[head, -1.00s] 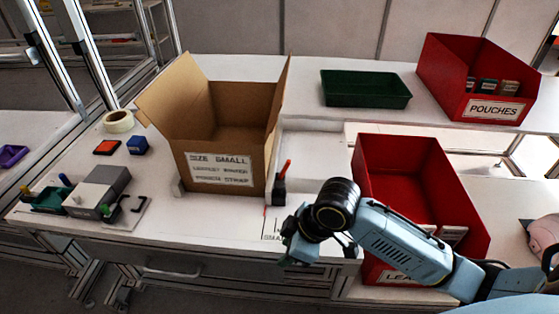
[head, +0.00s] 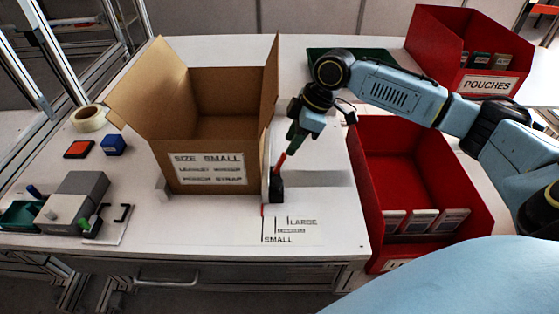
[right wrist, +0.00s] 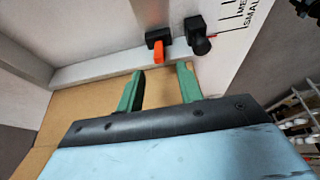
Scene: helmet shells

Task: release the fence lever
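The fence lever (head: 281,161) is a red-orange handle on a black clamp block (head: 277,187), just right of the cardboard box. It stands raised, tilted slightly in the head view. In the right wrist view the orange lever (right wrist: 158,50) and its black block (right wrist: 157,36) lie just beyond the fingertips, beside a black knob (right wrist: 198,37). My right gripper (head: 292,145) is at the lever's top in the head view. Its green fingers (right wrist: 160,84) are open with nothing between them. Whether they touch the lever I cannot tell. My left gripper is out of view.
The open cardboard box (head: 212,178) stands directly left of the lever. A red bin (head: 400,160) with pouches inside is to the right. Size marks (head: 290,229) are printed on the white table in front. A green tray (head: 320,58) is partly behind my right arm.

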